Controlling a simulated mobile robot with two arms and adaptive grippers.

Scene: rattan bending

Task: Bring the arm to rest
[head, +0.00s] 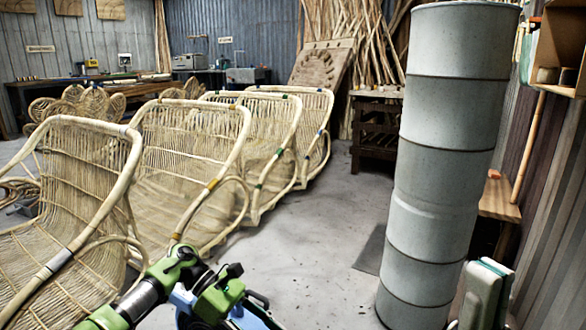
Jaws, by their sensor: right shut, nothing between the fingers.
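I cannot make out my left gripper.
Several rattan chairs (188,165) stand in a row at the left. A tall grey banded cylinder (445,150) stands at the right. A bench with tools (226,77) is along the back wall. Bare concrete floor (312,235) lies between chairs and cylinder.

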